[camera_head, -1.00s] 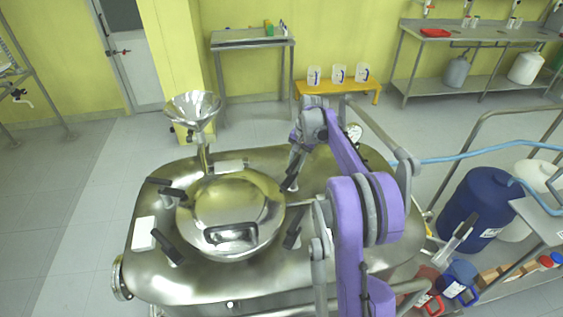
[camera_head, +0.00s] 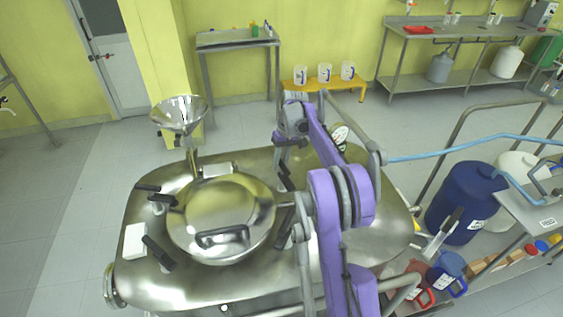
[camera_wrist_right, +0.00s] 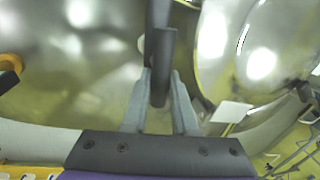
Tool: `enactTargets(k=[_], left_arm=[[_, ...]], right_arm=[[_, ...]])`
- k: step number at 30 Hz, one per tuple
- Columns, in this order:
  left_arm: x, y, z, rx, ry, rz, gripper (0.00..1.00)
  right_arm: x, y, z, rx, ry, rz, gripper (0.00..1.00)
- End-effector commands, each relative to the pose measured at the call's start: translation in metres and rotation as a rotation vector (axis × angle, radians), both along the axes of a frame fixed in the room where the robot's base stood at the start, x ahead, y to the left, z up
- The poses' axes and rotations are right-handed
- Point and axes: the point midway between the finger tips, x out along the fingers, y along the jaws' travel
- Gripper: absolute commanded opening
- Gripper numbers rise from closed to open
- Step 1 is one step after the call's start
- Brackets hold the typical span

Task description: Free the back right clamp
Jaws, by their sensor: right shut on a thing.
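The steel reactor (camera_head: 340,190) has a round domed lid (camera_head: 222,205) with black-handled clamps around its rim. The back right clamp (camera_head: 286,178) has a black handle at the lid's right rear edge. My right gripper (camera_head: 282,160) is above it, coming from behind the lid's right side. In the right wrist view the two grey fingers of the right gripper (camera_wrist_right: 161,76) are shut on a black bar, the clamp handle (camera_wrist_right: 162,55). The arm partly hides the area right of the lid. My left gripper is not in view.
Other black clamp handles show at front right (camera_head: 284,235), front left (camera_head: 158,252) and back left (camera_head: 162,199). A steel funnel (camera_head: 180,113) stands behind the lid. A blue drum (camera_head: 466,203) and blue hose (camera_head: 450,152) are to the right.

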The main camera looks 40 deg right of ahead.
Motion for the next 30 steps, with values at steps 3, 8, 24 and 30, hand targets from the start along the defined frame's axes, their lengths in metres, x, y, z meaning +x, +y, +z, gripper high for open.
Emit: enactTargets(k=[3, 8, 24, 30], left_arm=[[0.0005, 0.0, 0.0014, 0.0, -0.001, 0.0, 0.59], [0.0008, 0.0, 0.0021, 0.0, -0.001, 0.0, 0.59], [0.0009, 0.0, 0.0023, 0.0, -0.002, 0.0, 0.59], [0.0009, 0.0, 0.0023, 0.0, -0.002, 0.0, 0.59]], right_arm=[[0.0009, 0.0007, 0.0008, -0.001, -0.001, 0.059, 0.0], [0.0009, 0.0014, 0.0006, -0.001, -0.001, 0.113, 0.0], [0.0008, 0.002, 0.0004, -0.001, 0.0, 0.147, 0.0], [0.0007, 0.0021, 0.0003, -0.001, 0.0, 0.146, 0.51]])
